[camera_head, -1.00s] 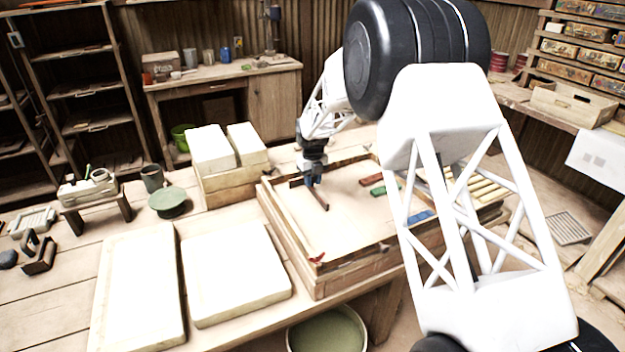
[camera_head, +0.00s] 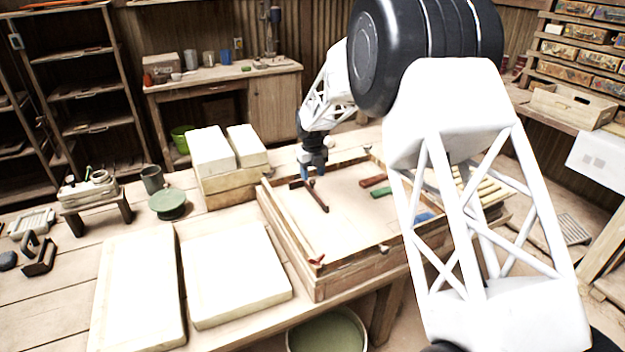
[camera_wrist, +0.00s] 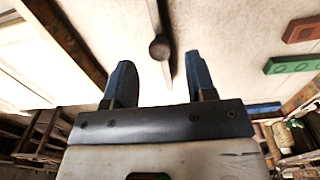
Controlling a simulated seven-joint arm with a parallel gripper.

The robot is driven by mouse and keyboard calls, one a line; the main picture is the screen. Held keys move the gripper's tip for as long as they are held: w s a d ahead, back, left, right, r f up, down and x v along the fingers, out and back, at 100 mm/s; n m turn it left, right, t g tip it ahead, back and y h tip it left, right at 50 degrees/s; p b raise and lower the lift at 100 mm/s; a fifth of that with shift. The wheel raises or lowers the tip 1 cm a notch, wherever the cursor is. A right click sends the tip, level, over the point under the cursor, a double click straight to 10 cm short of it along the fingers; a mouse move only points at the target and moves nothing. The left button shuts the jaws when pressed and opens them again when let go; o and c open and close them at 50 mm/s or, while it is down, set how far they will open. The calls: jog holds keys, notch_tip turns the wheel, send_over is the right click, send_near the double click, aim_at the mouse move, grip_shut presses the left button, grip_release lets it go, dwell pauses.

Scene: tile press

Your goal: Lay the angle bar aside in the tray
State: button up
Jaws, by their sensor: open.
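The angle bar appears to be the dark brown bar (camera_head: 318,199) lying on the pale bed of a low wooden-walled frame (camera_head: 338,277). In the wrist view the bar (camera_wrist: 166,70) with its round knob (camera_wrist: 160,47) lies ahead of the fingertips, in line with the gap between them. My gripper (camera_head: 311,175) is above the knob end of the bar. In the wrist view my gripper (camera_wrist: 160,75) has its two blue fingers apart, with nothing held between them. I cannot tell for sure which container is the tray; a slatted one (camera_head: 485,190) stands right of the frame, partly behind my arm.
Red (camera_head: 373,181) and green (camera_head: 384,193) blocks lie on the bed right of the bar; a blue piece (camera_head: 424,217) is partly hidden by my arm. Pale slabs (camera_head: 235,272) lie left of the frame. A raised wooden wall (camera_head: 290,222) edges the bed.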

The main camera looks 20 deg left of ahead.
notch_tip(320, 180, up, 9)
jog(key=shift+f, duration=0.2)
jog(key=shift+d, duration=0.1)
dwell(1.0)
jog(key=s+d+r+n, duration=0.45)
jog(key=s+d, duration=0.25)
jog(key=d, duration=0.3)
jog(key=s+d+r+n+t, duration=0.1)
jog(key=s+d+r+n, duration=0.4)
jog(key=d, duration=0.6)
jog(key=s+d+r+n, duration=0.3)
jog(key=s+d+r, duration=0.45)
jog(key=d, duration=0.25)
jog(key=s+d+f+n, duration=0.2)
jog(key=s+d+n, duration=0.2)
jog(key=s, duration=0.7)
jog(key=s+d+f+n+t, duration=0.1)
jog(key=s+d+f+n, duration=0.1)
jog(key=s+d+n, duration=0.3)
jog(key=s+d+f+n, duration=0.2)
jog(key=s+d+n, duration=0.3)
jog(key=s, duration=1.2)
jog(key=d, duration=0.4)
jog(key=shift+t, duration=0.3)
